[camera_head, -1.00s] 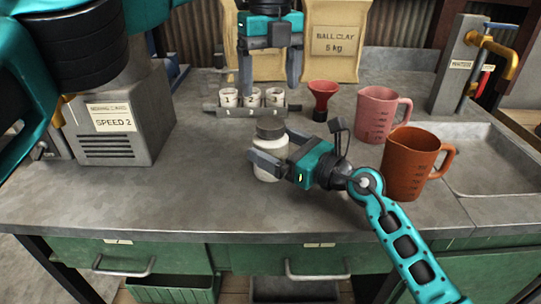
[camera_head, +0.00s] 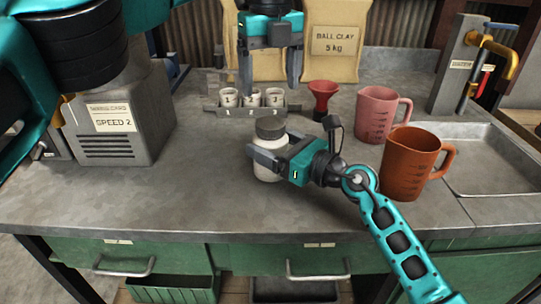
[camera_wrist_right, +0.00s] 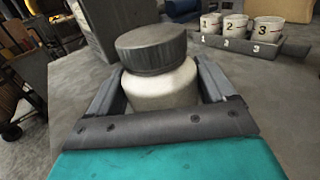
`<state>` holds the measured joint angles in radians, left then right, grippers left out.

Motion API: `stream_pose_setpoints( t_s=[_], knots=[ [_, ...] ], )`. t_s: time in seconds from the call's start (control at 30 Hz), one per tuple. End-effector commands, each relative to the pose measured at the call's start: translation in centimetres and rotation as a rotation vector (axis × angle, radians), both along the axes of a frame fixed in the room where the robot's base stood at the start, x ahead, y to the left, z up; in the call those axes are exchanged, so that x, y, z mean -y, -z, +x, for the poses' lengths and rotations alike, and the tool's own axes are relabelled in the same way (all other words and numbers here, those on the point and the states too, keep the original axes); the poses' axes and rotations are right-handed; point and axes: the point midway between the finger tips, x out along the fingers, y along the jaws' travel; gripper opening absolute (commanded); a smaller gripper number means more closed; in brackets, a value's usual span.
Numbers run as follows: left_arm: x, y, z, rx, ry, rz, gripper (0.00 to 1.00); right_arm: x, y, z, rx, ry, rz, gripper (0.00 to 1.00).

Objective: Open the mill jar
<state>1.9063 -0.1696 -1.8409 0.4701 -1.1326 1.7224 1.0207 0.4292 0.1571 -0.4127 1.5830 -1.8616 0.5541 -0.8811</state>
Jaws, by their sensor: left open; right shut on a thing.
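The mill jar is a white pot (camera_head: 267,172) with a dark grey lid (camera_head: 270,128) on top. It stands upright on the grey counter. My right gripper (camera_head: 268,160) is shut around the jar's white body from the right and front. In the right wrist view the white body (camera_wrist_right: 160,90) sits between the two fingers, with the lid (camera_wrist_right: 151,48) above them. My left gripper (camera_head: 270,85) is open and empty, pointing down above and behind the jar, in front of the clay bags. The jar's lower part is partly hidden by my right gripper.
A rack with three numbered cups (camera_head: 252,110) stands behind the jar. A grey machine (camera_head: 120,120) is on the left. The front counter is clear.

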Motion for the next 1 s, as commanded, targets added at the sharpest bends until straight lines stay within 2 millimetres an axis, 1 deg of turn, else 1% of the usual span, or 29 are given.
stream_pose_setpoints(
  t_s=[0.03, 0.07, 0.3, 0.37, 0.47, 0.5, 0.57, 0.67, 1.0],
  knots=[
    [0.00, 0.00, 0.00, 0.000, 0.000, 0.000, 0.81, 0.02, 0.03, 0.00, -0.001, 0.000, -0.001, 0.43],
    [0.00, 0.00, 0.00, 0.000, 0.000, 0.000, 0.81, 0.02, 0.02, 0.00, -0.001, 0.000, -0.001, 0.41],
    [0.00, 0.00, 0.00, 0.000, 0.008, 0.000, 0.81, 0.02, 0.03, 0.00, -0.001, 0.000, -0.001, 0.18],
    [0.00, 0.00, -0.01, 0.000, 0.032, 0.000, 0.81, 0.03, 0.04, -0.01, -0.001, 0.000, -0.001, 0.12],
    [0.03, 0.01, -0.02, -0.001, 0.119, -0.001, 0.81, 0.03, 0.04, -0.01, -0.001, 0.000, -0.001, 0.02],
    [0.04, 0.01, -0.03, -0.001, 0.173, -0.001, 0.81, 0.03, 0.04, -0.01, -0.001, 0.000, -0.001, 0.00],
    [0.04, 0.01, -0.03, -0.001, 0.269, 0.000, 0.81, 0.03, 0.04, -0.01, -0.001, 0.000, -0.001, 0.00],
    [0.05, 0.02, -0.04, -0.001, 0.457, -0.001, 0.81, 0.03, 0.05, -0.01, -0.001, 0.000, 0.000, 0.00],
    [0.08, 0.06, -0.06, -0.002, 1.117, 0.000, 0.81, 0.04, 0.05, 0.00, -0.001, 0.000, -0.001, 0.00]
  ],
)
